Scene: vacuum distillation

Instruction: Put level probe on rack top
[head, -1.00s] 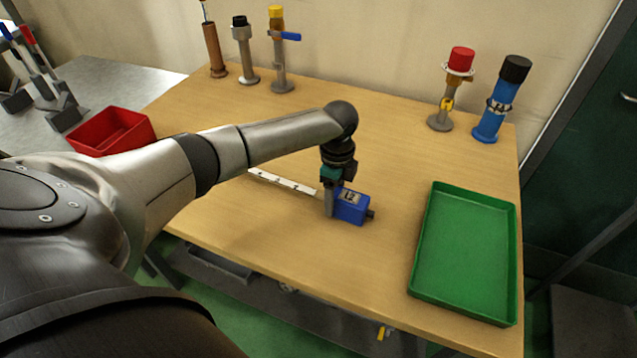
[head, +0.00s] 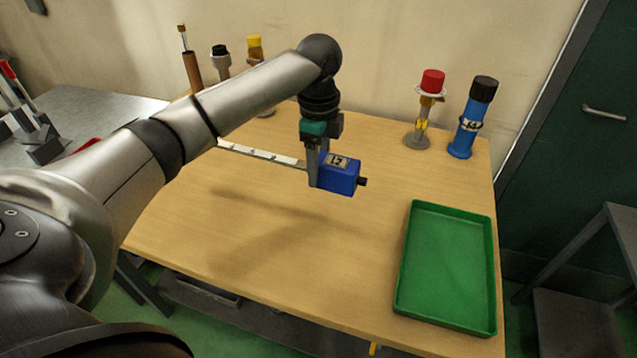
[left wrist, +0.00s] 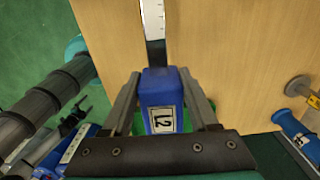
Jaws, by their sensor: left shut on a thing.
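The level probe has a blue box head (head: 338,174) with a white label that seems to read L2, and a long white marked strip (head: 262,152) reaching left. My left gripper (head: 318,176) is shut on the blue head and holds it above the table, the strip roughly level. In the left wrist view the blue head (left wrist: 160,88) sits between both fingers, with the strip (left wrist: 153,18) beyond it. A grey metal frame (head: 618,222) with a lower shelf shows at the right edge; I cannot tell if it is the rack. My right gripper is not in view.
The wooden table (head: 270,270) is clear at its middle and front. A green tray (head: 447,268) lies at its right. A red-capped fitting (head: 424,115) and a blue cylinder (head: 470,123) stand at the back right. Several fittings stand at the back left, partly behind my arm.

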